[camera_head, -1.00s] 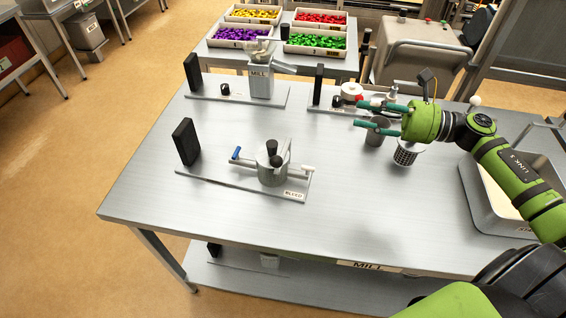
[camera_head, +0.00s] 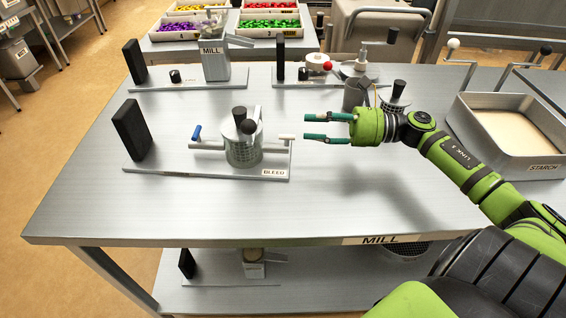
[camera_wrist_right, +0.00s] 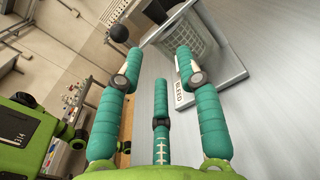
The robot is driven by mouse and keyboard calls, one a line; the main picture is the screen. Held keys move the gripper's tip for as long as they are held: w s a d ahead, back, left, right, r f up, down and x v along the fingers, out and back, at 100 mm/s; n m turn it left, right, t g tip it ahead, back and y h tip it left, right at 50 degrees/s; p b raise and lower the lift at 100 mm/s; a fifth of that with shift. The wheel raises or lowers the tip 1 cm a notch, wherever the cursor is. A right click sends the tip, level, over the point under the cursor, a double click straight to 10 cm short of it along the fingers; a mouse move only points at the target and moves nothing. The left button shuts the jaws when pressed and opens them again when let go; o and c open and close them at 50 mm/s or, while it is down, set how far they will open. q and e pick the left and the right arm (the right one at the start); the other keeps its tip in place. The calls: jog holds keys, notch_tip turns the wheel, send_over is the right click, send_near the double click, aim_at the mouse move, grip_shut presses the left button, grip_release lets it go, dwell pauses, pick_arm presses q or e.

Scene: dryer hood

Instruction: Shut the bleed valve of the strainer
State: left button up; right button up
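The strainer (camera_head: 243,152) is a grey mesh pot with black knobs on a flat plate at the table's middle left. A blue-tipped handle (camera_head: 196,132) sticks out on its left, and a white-tipped handle (camera_head: 286,137) on its right, above the BLEED label (camera_head: 273,172). My right gripper (camera_head: 305,127) is open and empty, just right of the white tip, fingers pointing left at it; I see no contact. The right wrist view shows the mesh pot (camera_wrist_right: 190,32) and plate beyond the spread fingers (camera_wrist_right: 160,60); I cannot pick out the white tip there. My left gripper is out of view.
A black upright block (camera_head: 131,128) stands on the plate's left end. Behind are the mill (camera_head: 215,62) and another fixture (camera_head: 359,68). A grey cup (camera_head: 356,95) and a mesh basket (camera_head: 396,96) stand behind my right gripper. A starch tray (camera_head: 555,170) is at right. The front tabletop is clear.

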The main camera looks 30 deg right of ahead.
aim_at(285, 137)
notch_tip(285, 137, down, 4)
jog(key=shift+d+f+b, duration=0.1)
jog(key=shift+d+b, duration=0.05)
jog(key=shift+b, duration=0.95)
jog(key=p+x, duration=0.2)
jog(key=x, duration=0.4)
jog(key=shift+r, duration=0.2)
jog(key=shift+w+a+f, duration=0.1)
jog(key=shift+w+a, duration=0.2)
jog(key=shift+a, duration=0.2)
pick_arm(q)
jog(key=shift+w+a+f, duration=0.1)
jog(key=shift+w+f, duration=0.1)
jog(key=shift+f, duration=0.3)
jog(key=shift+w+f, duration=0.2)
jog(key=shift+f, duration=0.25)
pick_arm(e)
grip_shut()
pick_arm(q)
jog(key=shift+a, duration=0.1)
